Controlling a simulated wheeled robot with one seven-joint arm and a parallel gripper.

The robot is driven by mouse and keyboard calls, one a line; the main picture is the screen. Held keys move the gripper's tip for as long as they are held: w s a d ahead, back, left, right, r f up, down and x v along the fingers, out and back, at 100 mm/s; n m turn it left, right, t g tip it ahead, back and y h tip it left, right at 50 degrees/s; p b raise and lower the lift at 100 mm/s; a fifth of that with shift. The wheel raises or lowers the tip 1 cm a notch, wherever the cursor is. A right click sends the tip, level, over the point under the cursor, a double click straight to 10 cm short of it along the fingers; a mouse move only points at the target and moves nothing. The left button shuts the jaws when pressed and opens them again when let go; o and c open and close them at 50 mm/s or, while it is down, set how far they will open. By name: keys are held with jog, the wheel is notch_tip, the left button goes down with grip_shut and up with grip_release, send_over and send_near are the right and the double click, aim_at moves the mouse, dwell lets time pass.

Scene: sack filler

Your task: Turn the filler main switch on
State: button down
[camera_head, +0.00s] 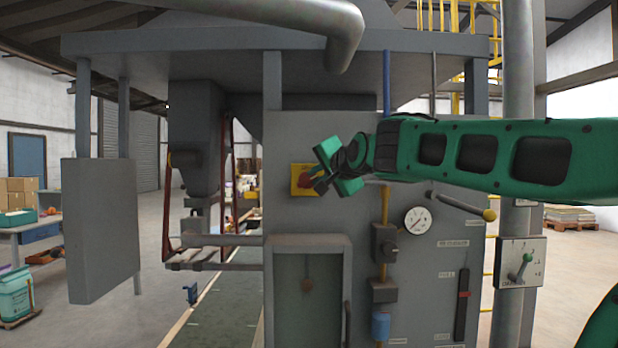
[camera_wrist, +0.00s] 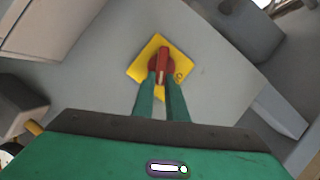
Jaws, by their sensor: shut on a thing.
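The main switch is a red rotary handle (camera_wrist: 162,62) on a square yellow plate (camera_wrist: 147,53), fixed to the grey filler panel. In the head view the yellow plate (camera_head: 297,187) shows at the upper left of the panel, with the red handle (camera_head: 306,176) partly behind my gripper. My gripper (camera_head: 322,182) reaches in from the right. In the wrist view its two green fingers (camera_wrist: 161,78) are closed in on the red handle, one on each side. Part of the handle and the lower plate is hidden by the fingers.
A round gauge (camera_head: 418,221), a lever with a yellow knob (camera_head: 489,215), and a yellow pipe with a grey valve box (camera_head: 384,243) are on the panel below my arm. A grey cabinet (camera_head: 101,230) hangs at left.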

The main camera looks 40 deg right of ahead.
jog(key=shift+f+m+t, duration=0.45)
jog(key=shift+m+t, duration=0.05)
jog(key=shift+m, duration=0.7)
jog(key=shift+f+m+t, duration=0.45)
jog(key=shift+m+t, duration=0.05)
jog(key=shift+m, duration=0.7)
jog(key=c, duration=1.8)
grip_release()
jog(key=shift+w, duration=0.1)
jog(key=shift+o, duration=0.2)
jog(key=v, duration=1)
jog(key=shift+s+f, duration=0.2)
jog(key=shift+s, duration=0.15)
